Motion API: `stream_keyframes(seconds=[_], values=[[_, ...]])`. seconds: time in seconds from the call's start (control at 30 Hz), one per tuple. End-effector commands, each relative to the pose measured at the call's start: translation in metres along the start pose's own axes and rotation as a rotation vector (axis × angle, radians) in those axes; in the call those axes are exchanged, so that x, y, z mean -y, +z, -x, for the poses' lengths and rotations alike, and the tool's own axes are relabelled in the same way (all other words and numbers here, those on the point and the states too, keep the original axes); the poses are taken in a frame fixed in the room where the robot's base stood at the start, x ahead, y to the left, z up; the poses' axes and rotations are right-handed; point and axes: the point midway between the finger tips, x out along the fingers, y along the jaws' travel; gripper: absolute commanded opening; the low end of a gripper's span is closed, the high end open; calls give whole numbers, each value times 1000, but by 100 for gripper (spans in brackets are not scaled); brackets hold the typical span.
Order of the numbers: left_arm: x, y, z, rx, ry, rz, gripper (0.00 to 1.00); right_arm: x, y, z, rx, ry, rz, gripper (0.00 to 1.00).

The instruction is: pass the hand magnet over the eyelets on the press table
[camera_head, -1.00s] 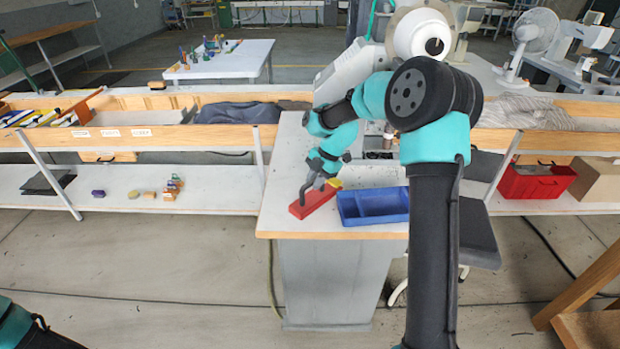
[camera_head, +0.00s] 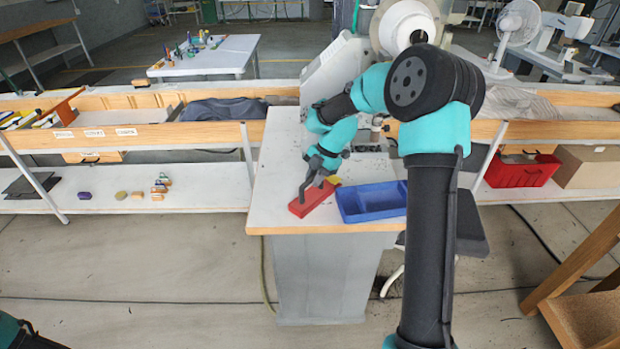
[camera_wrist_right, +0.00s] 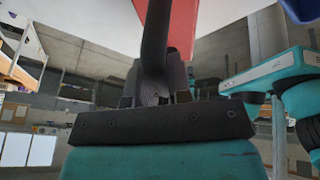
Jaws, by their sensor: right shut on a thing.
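The red hand magnet (camera_head: 312,201) is a long red block with a dark handle. It lies low over or on the front of the white press table (camera_head: 276,200), just left of the blue tray. My right gripper (camera_head: 316,184) comes down from above and is shut on it. In the right wrist view the red block (camera_wrist_right: 184,22) shows at the top, beyond the dark fingers. I cannot make out any eyelets. Of my left arm only a piece shows at the bottom left; its gripper is out of view.
A blue tray (camera_head: 343,203) with compartments stands right of the magnet. A small yellow thing (camera_head: 334,180) sits behind it. The press (camera_head: 340,70) stands at the table's back. The table's left part is clear. A red bin (camera_head: 522,171) is on the right shelf.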

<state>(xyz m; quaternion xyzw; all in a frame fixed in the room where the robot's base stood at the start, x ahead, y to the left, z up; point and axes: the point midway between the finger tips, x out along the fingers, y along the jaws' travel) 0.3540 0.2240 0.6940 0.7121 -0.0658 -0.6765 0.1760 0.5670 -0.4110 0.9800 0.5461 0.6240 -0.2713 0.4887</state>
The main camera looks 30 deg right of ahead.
Motion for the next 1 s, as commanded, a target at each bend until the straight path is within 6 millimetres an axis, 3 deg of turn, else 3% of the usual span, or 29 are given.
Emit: stream_keyframes(seconds=[0.6,1.0], values=[[0,0,0,0,0,0,43,32,26,18,0,1,-1,0],[0,0,0,0,0,0,43,36,29,20,1,1,1,0]])
